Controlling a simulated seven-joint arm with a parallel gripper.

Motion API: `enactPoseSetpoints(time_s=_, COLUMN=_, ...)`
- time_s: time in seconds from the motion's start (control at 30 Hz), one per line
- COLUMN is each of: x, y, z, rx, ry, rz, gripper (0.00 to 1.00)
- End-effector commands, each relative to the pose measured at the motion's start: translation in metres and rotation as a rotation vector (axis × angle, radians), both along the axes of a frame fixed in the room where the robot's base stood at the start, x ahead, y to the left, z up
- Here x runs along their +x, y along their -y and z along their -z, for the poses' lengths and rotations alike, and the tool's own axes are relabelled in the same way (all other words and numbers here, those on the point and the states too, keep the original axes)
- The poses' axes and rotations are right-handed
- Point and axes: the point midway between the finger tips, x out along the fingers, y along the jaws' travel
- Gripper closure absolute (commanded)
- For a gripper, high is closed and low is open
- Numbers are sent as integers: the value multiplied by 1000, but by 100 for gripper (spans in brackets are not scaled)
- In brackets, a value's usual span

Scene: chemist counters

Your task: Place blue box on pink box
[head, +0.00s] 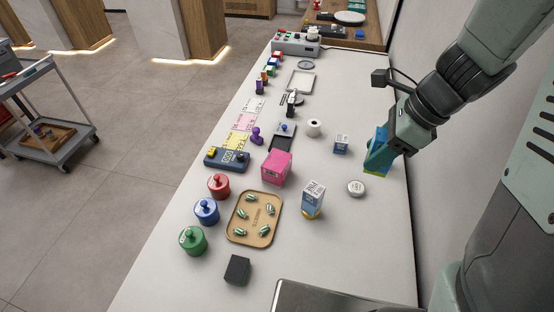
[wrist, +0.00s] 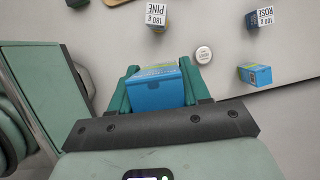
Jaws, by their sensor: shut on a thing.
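The pink box (head: 277,167) stands on the white counter, left of centre in the head view, and is out of the wrist view. My gripper (head: 377,162) is at the right side of the counter, well to the right of the pink box. In the wrist view its teal fingers (wrist: 155,86) are shut on a blue box (wrist: 157,96) with a yellow-green edge on its far side. In the head view the fingers partly hide the held box, and its height above the counter is hard to tell.
Near my gripper are a round tin (head: 356,188), a PINE box (head: 313,197), a ROSE box (head: 341,144) and another blue box (wrist: 255,75). A tan tray (head: 233,233) lies in front of the pink box. A blue scale (head: 226,159) is left of it. A wall borders the right.

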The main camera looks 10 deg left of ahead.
Motion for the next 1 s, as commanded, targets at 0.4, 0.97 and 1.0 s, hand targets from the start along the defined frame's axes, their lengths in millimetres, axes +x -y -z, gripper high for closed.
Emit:
enactPoseSetpoints(time_s=0.4, x=70, y=-91, z=1, rx=-13, ry=1, rz=-54, gripper=84)
enactPoseSetpoints(time_s=0.97, x=107, y=-233, z=14, rx=2, ry=-6, rz=-101, gripper=84)
enactPoseSetpoints(time_s=1.0, x=107, y=-232, z=20, rx=3, ry=-7, rz=-101, gripper=84)
